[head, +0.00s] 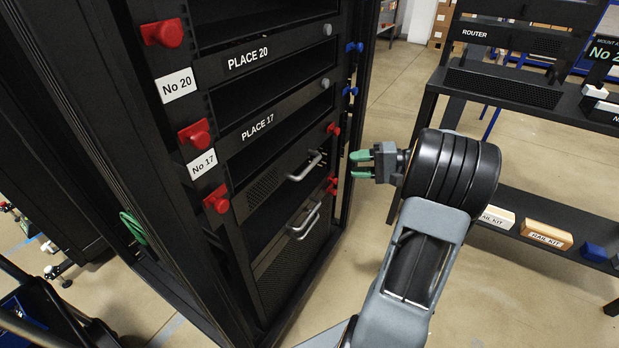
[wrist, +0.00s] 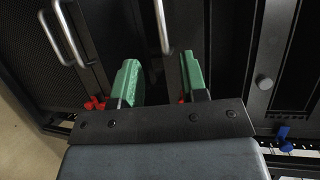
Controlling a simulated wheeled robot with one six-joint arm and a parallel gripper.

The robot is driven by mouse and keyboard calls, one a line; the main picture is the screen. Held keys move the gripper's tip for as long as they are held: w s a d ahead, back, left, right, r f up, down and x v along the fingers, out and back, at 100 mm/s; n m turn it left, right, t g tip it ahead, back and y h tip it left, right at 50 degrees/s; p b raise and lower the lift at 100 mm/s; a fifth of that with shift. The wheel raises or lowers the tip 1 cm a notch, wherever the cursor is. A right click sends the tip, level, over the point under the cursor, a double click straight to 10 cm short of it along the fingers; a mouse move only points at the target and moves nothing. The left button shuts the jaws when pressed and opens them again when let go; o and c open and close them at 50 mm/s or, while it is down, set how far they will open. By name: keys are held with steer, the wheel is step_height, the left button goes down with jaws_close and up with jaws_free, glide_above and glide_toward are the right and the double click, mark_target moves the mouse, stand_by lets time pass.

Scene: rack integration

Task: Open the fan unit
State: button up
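Two dark drawer units with silver handles sit low in the black rack: an upper unit (head: 262,188) and a lower unit (head: 275,278). Neither shows a readable fan label, so I cannot tell which is the fan unit. The upper handle (head: 306,166) and lower handle (head: 306,221) stick out in front. My gripper (head: 361,164) is open and empty, its green fingertips pointing left at the rack, to the right of the upper handle and apart from it. In the wrist view a silver handle (wrist: 163,28) lies ahead, between the lines of the two fingers.
Red knobs (head: 195,135) line the rack's left post; more red and blue ones sit on the right. Slots labelled PLACE 20 (head: 248,58) and PLACE 17 (head: 257,127) are above the drawers. A black shelf (head: 520,86) stands right.

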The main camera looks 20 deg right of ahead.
mark_target(310, 165)
steer(key=b+x, duration=0.2)
steer(key=x, duration=1.1)
steer(key=shift+w, duration=0.1)
jaws_close()
